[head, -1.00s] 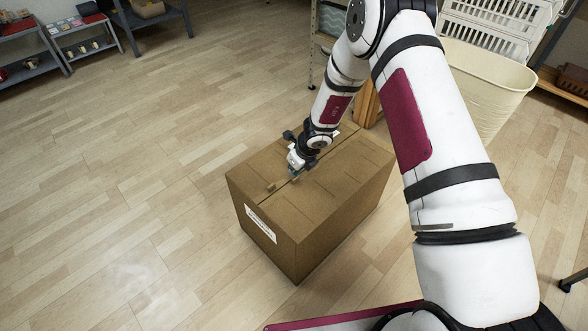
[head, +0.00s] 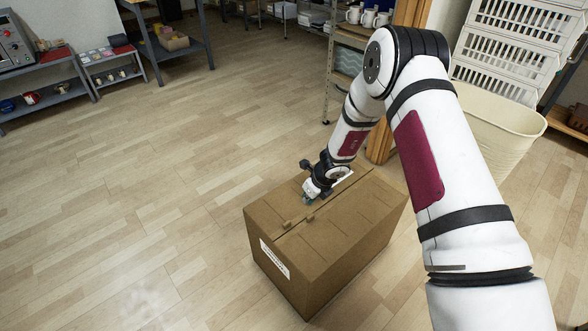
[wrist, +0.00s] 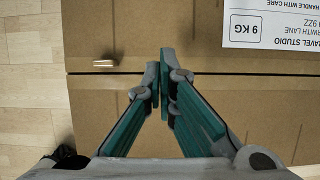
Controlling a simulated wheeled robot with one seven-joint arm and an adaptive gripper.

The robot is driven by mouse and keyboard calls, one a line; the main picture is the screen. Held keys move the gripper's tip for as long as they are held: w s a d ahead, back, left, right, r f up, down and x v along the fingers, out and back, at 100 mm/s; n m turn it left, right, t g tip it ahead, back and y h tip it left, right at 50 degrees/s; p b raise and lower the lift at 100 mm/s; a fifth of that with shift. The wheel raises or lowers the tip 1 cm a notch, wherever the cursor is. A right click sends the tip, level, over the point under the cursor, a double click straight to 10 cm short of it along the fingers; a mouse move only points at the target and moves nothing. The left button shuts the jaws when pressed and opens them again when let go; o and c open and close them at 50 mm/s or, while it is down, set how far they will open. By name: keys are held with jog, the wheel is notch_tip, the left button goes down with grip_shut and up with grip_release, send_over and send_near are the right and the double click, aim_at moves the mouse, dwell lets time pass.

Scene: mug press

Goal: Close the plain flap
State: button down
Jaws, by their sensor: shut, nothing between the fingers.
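A brown cardboard box (head: 300,268) stands on the floor. Its plain flap (head: 335,220) is the near right half of the top and looks flat. In the wrist view the plain flap (wrist: 100,118) is below the seam. The other flap (head: 270,212) bears a white label (wrist: 272,25) and also lies down. A small tab (wrist: 103,62) sits by the seam. My gripper (head: 308,199) is shut and empty, fingers pointing down over the seam; its tips (wrist: 161,85) show close to it. I cannot tell whether they touch the cardboard. My arm hides part of the far top.
A cream bin (head: 490,130) and white crates (head: 510,45) stand behind my arm at the right. A metal shelf (head: 345,75) is behind the box. Low grey shelves (head: 75,75) are at the back left. The wood floor (head: 140,190) left of the box is clear.

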jog(key=shift+w+a+r+p, duration=1.9)
jog(key=shift+w+r, duration=0.65)
jog(key=shift+r, duration=0.75)
jog(key=s+r+n+y, duration=0.1)
jog(key=s+r+n, duration=0.35)
jog(key=r, duration=0.75)
jog(key=s+r+n+y, duration=0.1)
jog(key=s+r+n, duration=0.3)
jog(key=r, duration=0.8)
jog(key=s+d+r+n+g+h, duration=0.1)
jog(key=s+d+r+n, duration=0.2)
jog(key=s+r+n, duration=0.55)
jog(key=s+d+r+n+g, duration=0.1)
jog(key=s+d+r+n, duration=0.25)
jog(key=s+r, duration=0.9)
jog(key=s+d+f+n+h, duration=0.2)
jog(key=s+d+f+n, duration=0.15)
jog(key=s, duration=0.75)
jog(key=s+d+f+n+h, duration=0.2)
jog(key=s+d+n, duration=0.15)
jog(key=s, duration=0.85)
notch_tip(320, 180, up, 19)
jog(key=n+t+p, duration=0.1)
jog(key=t+p, duration=0.1)
jog(key=p, duration=1.5)
jog(key=shift+a+r+t, duration=0.2)
jog(key=shift+t, duration=0.1)
